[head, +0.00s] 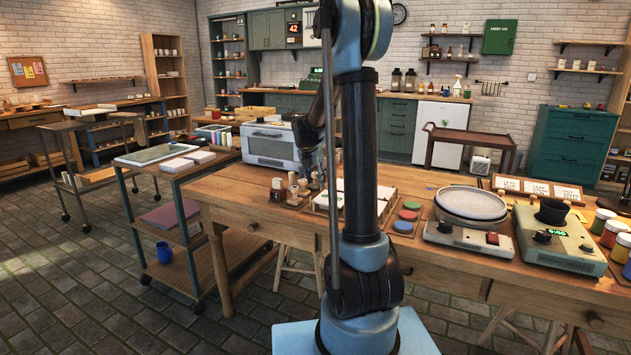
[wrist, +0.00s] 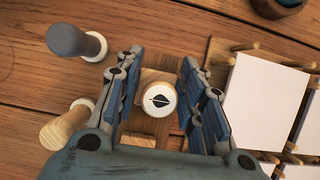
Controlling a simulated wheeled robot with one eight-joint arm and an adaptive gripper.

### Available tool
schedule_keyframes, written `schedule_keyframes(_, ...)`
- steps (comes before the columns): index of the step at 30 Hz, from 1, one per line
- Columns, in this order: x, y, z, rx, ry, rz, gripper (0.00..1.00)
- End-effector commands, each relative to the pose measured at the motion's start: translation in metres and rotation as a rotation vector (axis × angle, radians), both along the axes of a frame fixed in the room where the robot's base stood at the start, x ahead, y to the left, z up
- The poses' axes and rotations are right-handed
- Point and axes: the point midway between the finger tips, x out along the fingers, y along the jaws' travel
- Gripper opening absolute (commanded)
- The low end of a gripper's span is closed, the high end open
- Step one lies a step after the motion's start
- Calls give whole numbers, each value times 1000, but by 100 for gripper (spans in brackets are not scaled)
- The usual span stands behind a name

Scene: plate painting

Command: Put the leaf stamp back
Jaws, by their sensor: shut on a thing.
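The leaf stamp (wrist: 160,99) shows its round white top with a black leaf mark in the wrist view. My gripper (wrist: 162,93) has a finger on each side of it and is shut on it. The stamp is over a small wooden holder (wrist: 139,140); I cannot tell whether it is seated there or just above. The same gripper is small and partly hidden by my arm in the head view, close to the wooden stamps on the table.
A grey-handled stamp (wrist: 74,41) and a wooden-handled stamp (wrist: 62,131) stand close on the left. On the right, a pegged wooden rack (wrist: 219,52) holds white tiles (wrist: 262,100). A dark round bowl (wrist: 277,7) is at the top edge. Bare table lies at upper left.

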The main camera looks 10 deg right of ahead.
Motion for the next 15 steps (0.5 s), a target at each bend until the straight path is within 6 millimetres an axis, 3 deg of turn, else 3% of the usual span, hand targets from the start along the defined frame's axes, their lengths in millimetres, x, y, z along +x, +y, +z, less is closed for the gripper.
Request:
schedule_keyframes(8, 0, -1, -1, 0, 0, -1, 21)
schedule_keyframes(9, 0, -1, -1, 0, 0, -1, 38)
schedule_keyframes(11, 0, -1, -1, 0, 0, -1, 52)
schedule_keyframes(12, 0, -1, -1, 0, 0, -1, 56)
schedule_keyframes(15, 0, -1, -1, 0, 0, -1, 56)
